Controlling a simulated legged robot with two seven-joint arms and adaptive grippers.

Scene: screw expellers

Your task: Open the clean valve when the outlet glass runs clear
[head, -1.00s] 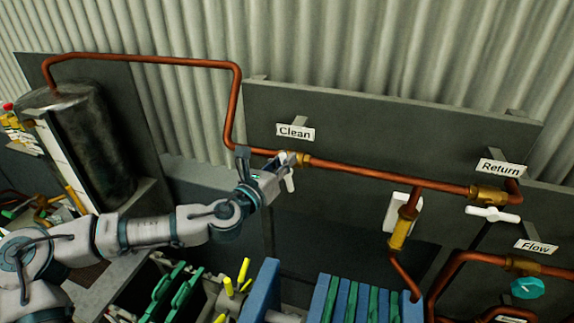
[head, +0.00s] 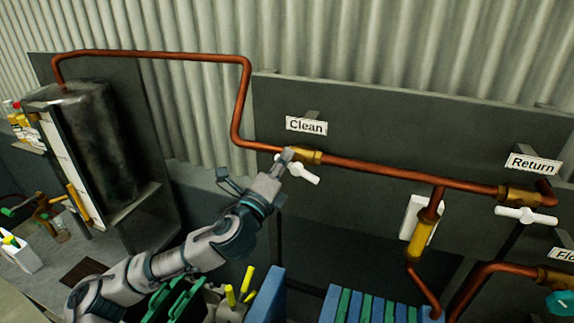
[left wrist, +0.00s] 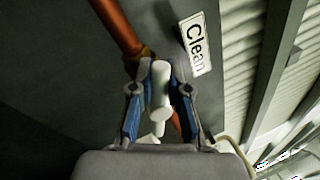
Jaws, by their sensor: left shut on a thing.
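The clean valve (head: 305,156) is a brass body on the copper pipe below the "Clean" sign (head: 306,125). Its white handle (head: 303,174) slants down to the right in the head view. My left gripper (head: 283,164) is at this valve, with its fingers shut on the handle; in the left wrist view the white handle (left wrist: 160,92) sits between the two blue-sided fingers. A yellow, glass-like section (head: 421,240), perhaps the outlet glass, is on the vertical pipe before a white panel. It looks amber. My right gripper is not in view.
The return valve (head: 520,195) with a white handle is at the right, under the "Return" sign (head: 535,163). A dark tank (head: 90,145) stands at the left. Blue and green plates (head: 370,305) and yellow handles (head: 247,280) are below the pipe.

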